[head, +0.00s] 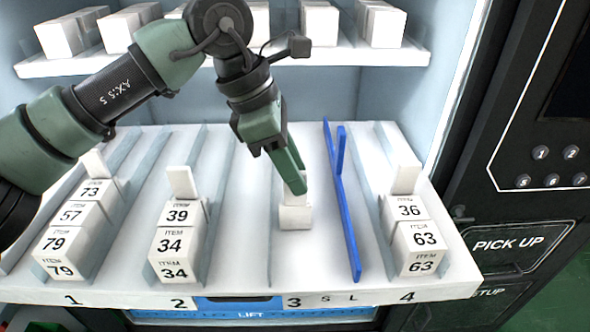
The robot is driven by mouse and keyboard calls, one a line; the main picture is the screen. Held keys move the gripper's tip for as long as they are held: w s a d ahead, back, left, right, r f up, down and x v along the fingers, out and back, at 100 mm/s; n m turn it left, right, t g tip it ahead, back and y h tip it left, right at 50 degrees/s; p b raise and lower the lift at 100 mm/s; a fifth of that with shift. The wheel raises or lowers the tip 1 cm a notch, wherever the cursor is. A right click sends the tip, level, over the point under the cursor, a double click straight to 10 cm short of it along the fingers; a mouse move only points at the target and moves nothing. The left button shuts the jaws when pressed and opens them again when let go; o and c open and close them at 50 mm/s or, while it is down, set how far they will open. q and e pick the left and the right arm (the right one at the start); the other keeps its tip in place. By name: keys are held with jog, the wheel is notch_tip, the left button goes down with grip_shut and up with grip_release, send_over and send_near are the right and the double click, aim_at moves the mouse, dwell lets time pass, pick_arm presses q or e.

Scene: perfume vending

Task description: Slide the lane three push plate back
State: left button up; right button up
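The lane three push plate (295,216) is a small white block with an upright part, standing on the white shelf above the "3" label. No item boxes stand in front of it in that lane. My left gripper (297,183) reaches down from above, its green fingertips at the upper part of the plate and partly covering it. They overlap in the picture; whether they touch or grip it is unclear. The fingers look close together, seen nearly edge-on. My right gripper is not in view.
A tall blue divider (345,205) runs along the right of lane three. Numbered item boxes fill lane one (66,250), lane two (174,252) and lane four (418,245). An upper shelf (345,57) with white boxes is behind. Lane three is bare in front of the plate.

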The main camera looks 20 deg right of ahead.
pick_arm(q)
jog(key=b+v, duration=0.1)
jog(key=v, duration=0.6)
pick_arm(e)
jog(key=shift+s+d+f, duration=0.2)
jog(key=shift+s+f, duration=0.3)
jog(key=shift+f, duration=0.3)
pick_arm(q)
jog(key=shift+w+a+r, duration=0.1)
